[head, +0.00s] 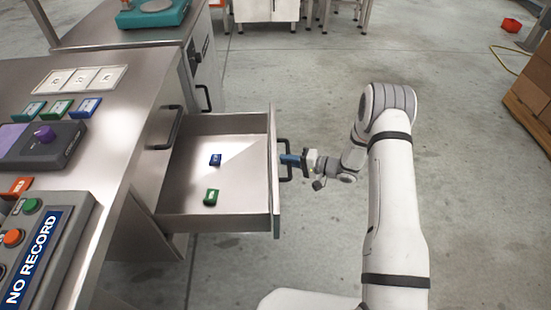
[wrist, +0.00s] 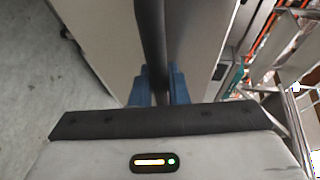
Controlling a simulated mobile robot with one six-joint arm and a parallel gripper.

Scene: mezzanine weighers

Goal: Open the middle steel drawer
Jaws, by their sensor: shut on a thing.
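A steel drawer (head: 240,188) stands pulled well out of the bench cabinet in the head view, below a shut front with its own dark handle (head: 166,130). Inside it lie a blue block (head: 215,160) and a green block (head: 211,197). My gripper (head: 291,160) is at the outer side of the drawer front, its blue fingers shut on the drawer's dark bar handle (head: 285,177). In the wrist view the handle bar (wrist: 151,40) runs between the two blue fingers (wrist: 159,88). The drawers lower down are hidden.
The steel bench top (head: 120,120) holds a purple-knobbed device (head: 42,142), coloured blocks, a white tray (head: 85,79) and a "NO RECORD" panel (head: 35,255). Boxes (head: 530,100) stand at the right edge. The concrete floor around my arm is clear.

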